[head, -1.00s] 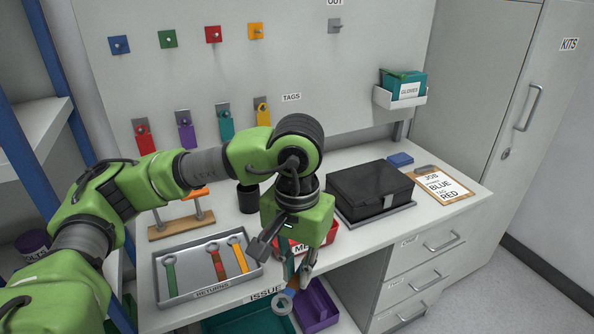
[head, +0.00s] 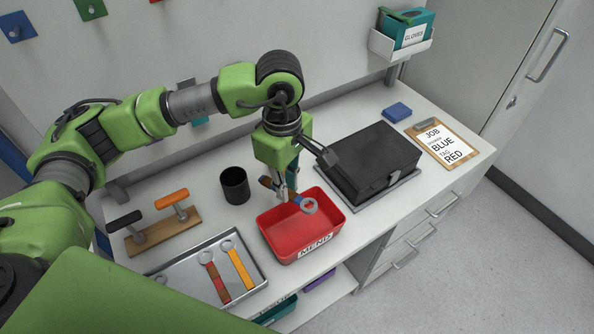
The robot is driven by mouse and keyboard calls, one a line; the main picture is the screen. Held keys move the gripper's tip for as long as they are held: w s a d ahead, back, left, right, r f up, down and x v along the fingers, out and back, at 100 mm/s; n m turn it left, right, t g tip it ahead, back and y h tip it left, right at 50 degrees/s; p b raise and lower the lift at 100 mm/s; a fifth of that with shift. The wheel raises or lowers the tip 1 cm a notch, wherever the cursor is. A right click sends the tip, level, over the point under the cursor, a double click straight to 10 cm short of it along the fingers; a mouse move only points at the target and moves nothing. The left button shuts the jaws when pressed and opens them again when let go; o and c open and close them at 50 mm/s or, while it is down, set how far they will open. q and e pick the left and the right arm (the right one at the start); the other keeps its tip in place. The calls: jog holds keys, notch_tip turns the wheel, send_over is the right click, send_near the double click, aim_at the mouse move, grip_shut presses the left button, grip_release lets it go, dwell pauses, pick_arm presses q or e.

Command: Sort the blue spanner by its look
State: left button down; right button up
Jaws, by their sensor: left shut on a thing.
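My left gripper (head: 284,192) is shut on the blue spanner (head: 309,206), holding it by the handle. The handle shows blue with brown, rust-like patches, and the grey ring end points to the lower right. Gripper and spanner are above the red bin (head: 275,243) labelled MEND, over its back part. The clipboard (head: 446,144) at the right reads JOB, BLUE and RED. My right gripper is not in view.
The grey tray (head: 258,277) at the lower left holds a brown-red and a yellow spanner; my arm hides part of it. A black cup (head: 235,186) and a wooden rack (head: 155,237) stand behind it. A black box (head: 373,160) is right of the bin. Teal and purple bins show below.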

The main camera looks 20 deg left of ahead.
pick_arm(q)
jog(key=f+n+b, duration=0.1)
jog(key=f+n, duration=0.3)
jog(key=f, duration=0.1)
jog(key=w+d+f+n+b, duration=0.1)
jog(key=f+n, duration=0.4)
jog(key=f+n+b, duration=0.2)
jog(key=f+n, duration=0.2)
jog(key=f, duration=0.1)
jog(key=shift+w+d+f+n, duration=0.1)
jog(key=shift+w+d+n, duration=0.2)
jog(key=shift+d, duration=0.05)
dwell(1.0)
jog(key=c, duration=1.9)
grip_release()
jog(key=shift+o, duration=0.6)
jog(key=o, duration=0.3)
jog(key=shift+o, duration=0.2)
